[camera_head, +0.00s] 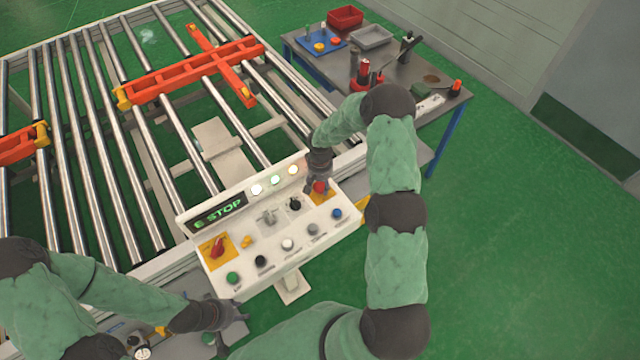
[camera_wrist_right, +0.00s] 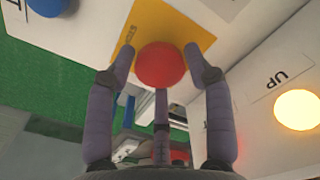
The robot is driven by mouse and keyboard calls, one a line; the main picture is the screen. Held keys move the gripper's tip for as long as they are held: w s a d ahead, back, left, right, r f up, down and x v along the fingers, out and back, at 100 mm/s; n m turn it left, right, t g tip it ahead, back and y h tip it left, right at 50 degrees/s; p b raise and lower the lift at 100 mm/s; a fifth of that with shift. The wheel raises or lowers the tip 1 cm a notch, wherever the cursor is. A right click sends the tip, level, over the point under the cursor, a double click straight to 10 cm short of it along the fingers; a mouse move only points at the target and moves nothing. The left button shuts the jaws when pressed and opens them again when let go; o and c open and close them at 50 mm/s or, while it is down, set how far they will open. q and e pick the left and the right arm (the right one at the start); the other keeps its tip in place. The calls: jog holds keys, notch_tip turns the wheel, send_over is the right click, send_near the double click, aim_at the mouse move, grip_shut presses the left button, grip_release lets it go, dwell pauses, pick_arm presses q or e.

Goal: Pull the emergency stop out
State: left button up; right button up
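The emergency stop, a red mushroom button (camera_head: 320,187) on a yellow plate, sits at the right end of the white control panel (camera_head: 345,228). In the right wrist view the red button (camera_wrist_right: 160,65) lies between the fingertips of my right gripper (camera_wrist_right: 161,62). The fingers flank it very closely; I cannot tell whether they press on it. In the head view my right gripper (camera_head: 318,178) comes down over the button from behind. My left gripper (camera_head: 236,314) is low, in front of the panel's left end and apart from the buttons; its fingers are too small to read.
A roller conveyor (camera_head: 110,130) with orange frames (camera_head: 190,72) lies behind. A tool table (camera_head: 390,60) stands at the back right.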

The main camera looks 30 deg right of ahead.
aim_at(320, 185)
grip_shut()
jog(key=shift+r+b, duration=0.45)
jog(key=shift+r, duration=0.45)
jog(key=shift+w, duration=0.1)
jog(key=shift+o, duration=1.8)
grip_release()
jog(key=o, duration=0.3)
notch_tip(320, 185, up, 12)
jog(key=shift+r, duration=0.1)
